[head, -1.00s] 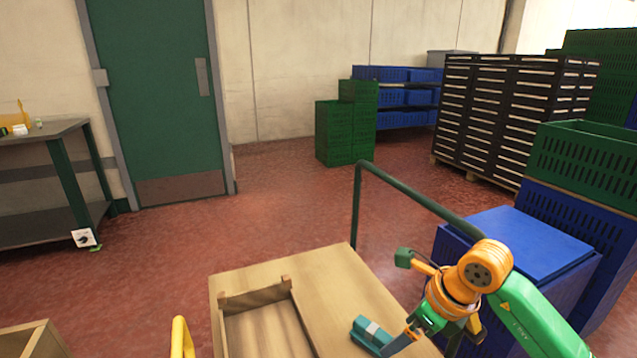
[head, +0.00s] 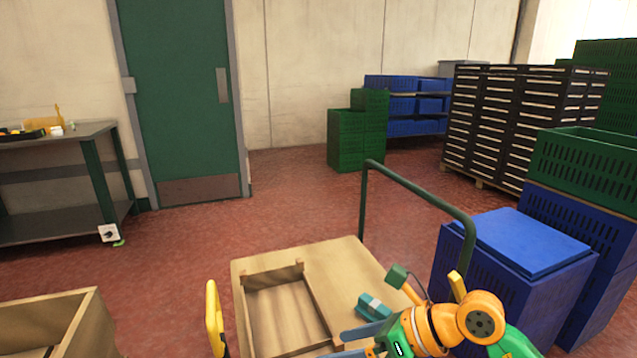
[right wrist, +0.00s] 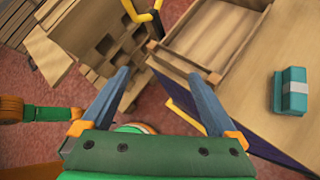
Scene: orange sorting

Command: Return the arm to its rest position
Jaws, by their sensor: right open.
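My right arm comes in from the lower right of the head view. Its gripper (head: 333,345) points left, low over the near part of the wooden cart top (head: 345,262). The right wrist view shows its two blue-grey fingers spread apart with nothing between them (right wrist: 160,88). A teal block with a grey band (head: 373,306) lies on the cart top just beyond the gripper, apart from it; it also shows at the right of the right wrist view (right wrist: 291,92). My left gripper is not in view.
A shallow wooden tray (head: 272,279) lies on the cart top. A green rail (head: 418,190) rises at the cart's far right. A wooden box (head: 88,325) and a yellow handle (head: 212,318) are at left. Blue crates (head: 520,243) stand close at right.

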